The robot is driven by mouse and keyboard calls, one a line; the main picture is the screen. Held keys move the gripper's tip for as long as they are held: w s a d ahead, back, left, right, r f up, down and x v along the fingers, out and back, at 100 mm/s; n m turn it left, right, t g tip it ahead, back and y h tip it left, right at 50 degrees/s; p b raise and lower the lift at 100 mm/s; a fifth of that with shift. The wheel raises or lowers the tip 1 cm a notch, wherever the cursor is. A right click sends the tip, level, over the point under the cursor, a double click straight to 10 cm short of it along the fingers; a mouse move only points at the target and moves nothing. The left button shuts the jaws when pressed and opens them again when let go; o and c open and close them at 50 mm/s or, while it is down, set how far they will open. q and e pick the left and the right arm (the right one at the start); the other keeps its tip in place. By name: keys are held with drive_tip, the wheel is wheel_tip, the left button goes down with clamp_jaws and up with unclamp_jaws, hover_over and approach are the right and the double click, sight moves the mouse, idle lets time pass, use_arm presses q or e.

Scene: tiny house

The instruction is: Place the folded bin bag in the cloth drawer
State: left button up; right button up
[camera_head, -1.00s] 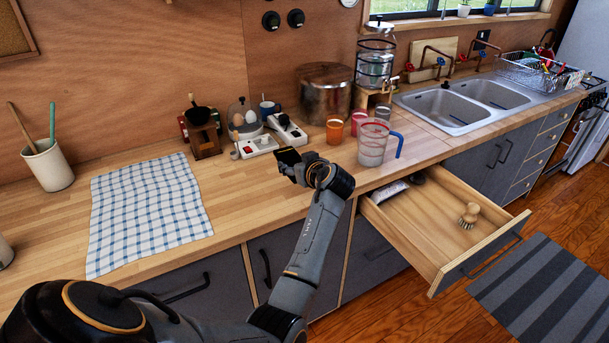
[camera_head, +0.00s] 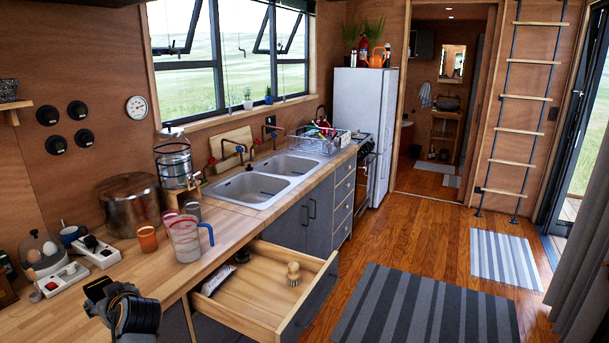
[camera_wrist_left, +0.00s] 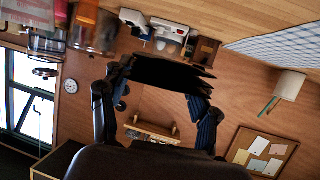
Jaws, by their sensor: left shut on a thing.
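The black folded bin bag (camera_wrist_left: 168,75) is held between the fingers of my left gripper (camera_wrist_left: 158,82) in the left wrist view. In the head view my left gripper (camera_head: 100,288) is over the counter, left of the open drawer (camera_head: 316,302); the dark bag is hard to tell apart from it there. The drawer is pulled out below the counter edge. Inside it are a wooden brush (camera_head: 293,273), a pale packet (camera_head: 218,280) at the left side and a dark item (camera_head: 242,256) at the back. My right gripper is not in view.
A clear measuring jug (camera_head: 185,240) with a blue handle stands near the counter edge behind the drawer. The drawer's middle and front are mostly clear.

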use_arm(q)
drive_tip(key=s+d+m+t+h, duration=0.2)
drive_tip(key=s+d, duration=0.3)
drive_tip(key=d, duration=0.4)
drive_tip(key=s+d+r+m+t+h, duration=0.1)
drive_tip(key=s+d+m+h, duration=0.4)
drive_tip(key=d, duration=0.4)
drive_tip(key=s+d+r+m+t+h, duration=0.1)
drive_tip(key=s+d+m+t+h, duration=0.1)
drive_tip(key=s+d, duration=0.4)
drive_tip(key=d+m+h, duration=0.1)
drive_tip(key=d, duration=0.2)
drive_tip(key=shift+d+m+t+h, duration=0.25)
drive_tip(key=shift+m+t+h, duration=0.05)
drive_tip(key=shift+h, duration=0.1)
